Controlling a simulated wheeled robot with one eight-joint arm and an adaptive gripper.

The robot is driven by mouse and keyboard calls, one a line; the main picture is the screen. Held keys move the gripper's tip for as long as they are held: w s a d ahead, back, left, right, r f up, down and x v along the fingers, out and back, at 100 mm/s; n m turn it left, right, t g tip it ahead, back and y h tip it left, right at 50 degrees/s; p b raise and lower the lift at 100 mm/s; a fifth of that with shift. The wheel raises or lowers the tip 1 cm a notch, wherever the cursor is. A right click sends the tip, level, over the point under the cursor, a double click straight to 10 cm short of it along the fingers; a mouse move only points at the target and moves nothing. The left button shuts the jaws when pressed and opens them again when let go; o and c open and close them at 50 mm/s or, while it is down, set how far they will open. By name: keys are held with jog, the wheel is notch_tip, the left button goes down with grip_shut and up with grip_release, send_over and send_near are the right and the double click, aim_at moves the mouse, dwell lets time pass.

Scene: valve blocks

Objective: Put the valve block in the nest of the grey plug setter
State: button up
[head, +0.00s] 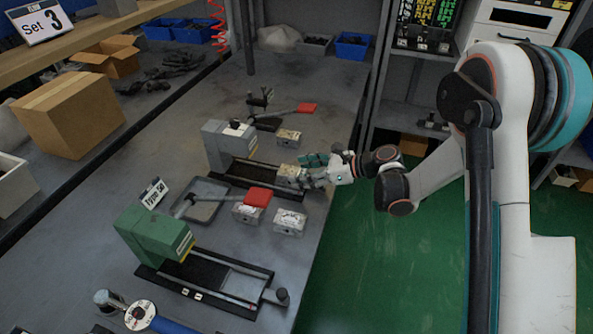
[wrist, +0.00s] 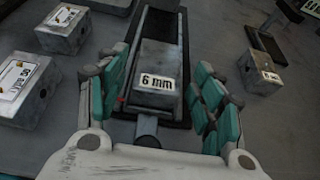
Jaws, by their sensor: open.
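The grey plug setter (head: 217,143) stands on the bench with its dark base running right toward my gripper (head: 318,172). A valve block (head: 289,172) is at the base's outer end, just in front of my fingers. In the wrist view a grey block labelled "6 mm" (wrist: 157,60) lies in line with the dark base (wrist: 160,22), between my open fingers. My gripper (wrist: 160,95) has teal-padded fingers on both sides of it, with gaps visible. A round knob (wrist: 147,128) shows below the block. I cannot tell whether the block is fully seated.
Other valve blocks stand nearby: one behind (head: 288,136), two in front (head: 247,213) (head: 289,222). The green plug setter (head: 152,232) and a grey tray (head: 203,200) are nearer. Green floor is clear at right.

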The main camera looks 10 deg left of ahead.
jog(key=p+v, duration=0.2)
jog(key=v, duration=0.8)
